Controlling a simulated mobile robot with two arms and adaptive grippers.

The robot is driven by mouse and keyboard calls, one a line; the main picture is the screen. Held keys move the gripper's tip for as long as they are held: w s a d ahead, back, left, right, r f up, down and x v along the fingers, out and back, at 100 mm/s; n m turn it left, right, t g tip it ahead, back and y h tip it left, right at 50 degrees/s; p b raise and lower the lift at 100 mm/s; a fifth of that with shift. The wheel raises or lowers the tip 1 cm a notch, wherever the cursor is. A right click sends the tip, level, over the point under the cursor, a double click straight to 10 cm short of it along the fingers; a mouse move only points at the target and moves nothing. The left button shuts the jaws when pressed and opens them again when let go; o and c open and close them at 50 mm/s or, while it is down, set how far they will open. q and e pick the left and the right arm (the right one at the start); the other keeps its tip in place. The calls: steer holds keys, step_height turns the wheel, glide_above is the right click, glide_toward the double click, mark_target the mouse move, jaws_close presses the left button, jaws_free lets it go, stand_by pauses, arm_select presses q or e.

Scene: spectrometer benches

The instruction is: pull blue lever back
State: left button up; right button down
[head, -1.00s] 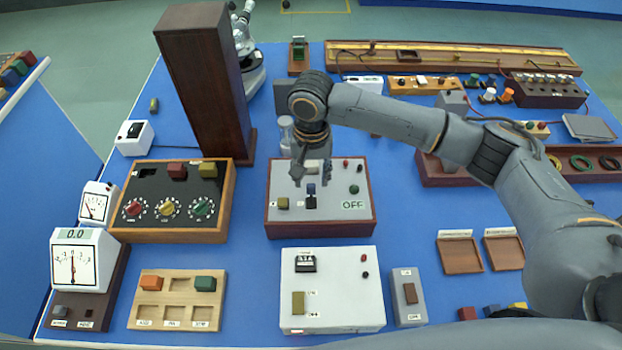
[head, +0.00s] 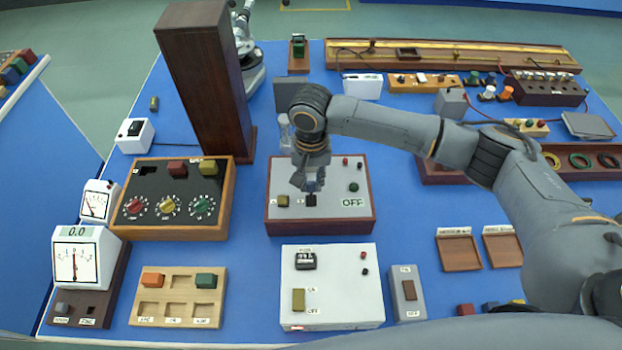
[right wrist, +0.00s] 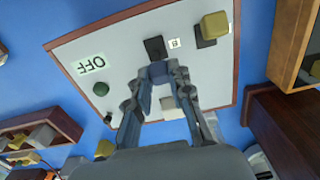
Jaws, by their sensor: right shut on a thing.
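The blue lever (head: 314,187) stands in a dark slot on a wooden-framed grey panel (head: 335,212) marked OFF. In the right wrist view the blue lever (right wrist: 159,69) shows between the fingertips, beside the dark slot plate (right wrist: 155,47). My right gripper (head: 309,184) comes down onto the lever from above and is shut on it. It also shows in the right wrist view (right wrist: 160,78). The fingers partly hide the lever in the head view. My left gripper is not in view.
A yellow lever (head: 283,201) stands left of the blue one on the same panel. A black dial box (head: 180,200) lies to the left. A white switch box (head: 340,290) is in front. A tall dark wooden column (head: 205,80) stands behind left.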

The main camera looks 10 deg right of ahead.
mark_target(311, 196)
steer(key=shift+s+r+p, duration=0.15)
steer(key=shift+s+p, duration=0.05)
steer(key=shift+p, duration=0.25)
steer(key=s+t+p, duration=0.1)
steer(key=p, duration=0.1)
steer(key=s+t+p, duration=0.1)
steer(key=t+p, duration=0.1)
steer(key=s+t+h+p, duration=0.1)
steer(key=t+p, duration=0.1)
steer(key=p, duration=0.1)
steer(key=shift+a, duration=0.35)
steer(key=shift+s+a+f+t+p, duration=0.1)
steer(key=shift+s+f+t+p, duration=0.15)
steer(key=shift+s+t+p, duration=0.35)
steer(key=shift+s+f+t+h+b, duration=0.1)
steer(key=shift+f+t+h+b, duration=0.2)
steer(key=shift+t, duration=0.5)
steer(key=shift+s+f+t+b, duration=0.1)
steer(key=shift+s+t+b, duration=0.15)
steer(key=shift+t+b, duration=0.35)
steer(key=shift+t, duration=0.3)
steer(key=c, duration=1.2)
jaws_free()
